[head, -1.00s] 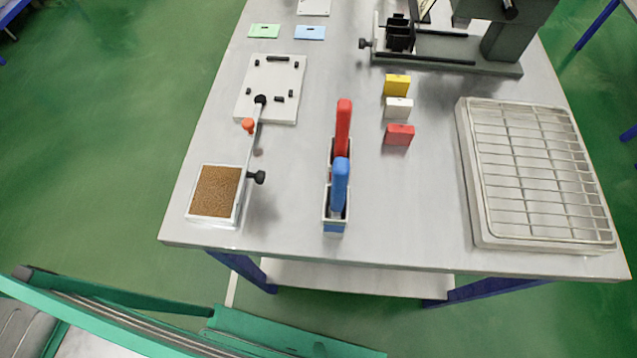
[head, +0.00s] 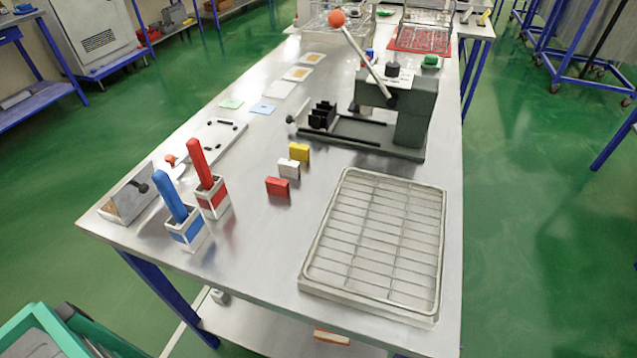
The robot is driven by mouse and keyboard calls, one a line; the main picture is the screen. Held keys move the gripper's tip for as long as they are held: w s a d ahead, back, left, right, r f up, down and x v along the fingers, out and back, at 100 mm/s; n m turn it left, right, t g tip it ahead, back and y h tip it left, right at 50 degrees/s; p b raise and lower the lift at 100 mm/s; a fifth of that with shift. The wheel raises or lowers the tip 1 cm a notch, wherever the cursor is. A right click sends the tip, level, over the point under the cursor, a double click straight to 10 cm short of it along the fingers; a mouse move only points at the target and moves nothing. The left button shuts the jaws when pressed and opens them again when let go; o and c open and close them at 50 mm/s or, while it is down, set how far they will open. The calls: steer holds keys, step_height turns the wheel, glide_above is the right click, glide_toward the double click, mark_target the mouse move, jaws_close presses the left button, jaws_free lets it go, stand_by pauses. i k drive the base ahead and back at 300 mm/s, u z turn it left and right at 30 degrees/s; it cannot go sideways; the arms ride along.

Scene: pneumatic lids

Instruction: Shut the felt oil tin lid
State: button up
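The felt oil tin (head: 104,212) sits at the left front corner of the table. Its grey lid (head: 125,205) stands up on edge with a black knob (head: 142,187) on its right face. The raised lid hides the felt pad from this angle. My gripper is not in view.
Close right of the tin stand a blue-handled tool in a holder (head: 188,236) and a red-handled one (head: 212,199). Behind is a white plate fixture (head: 228,140) with an orange-knobbed lever. A wire-rack tray (head: 312,284), small blocks (head: 289,169) and a lever press (head: 410,115) fill the right.

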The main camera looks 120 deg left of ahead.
mark_target(137, 188)
steer(key=u, duration=0.15)
steer(key=i, duration=0.85)
steer(key=u, duration=4.7)
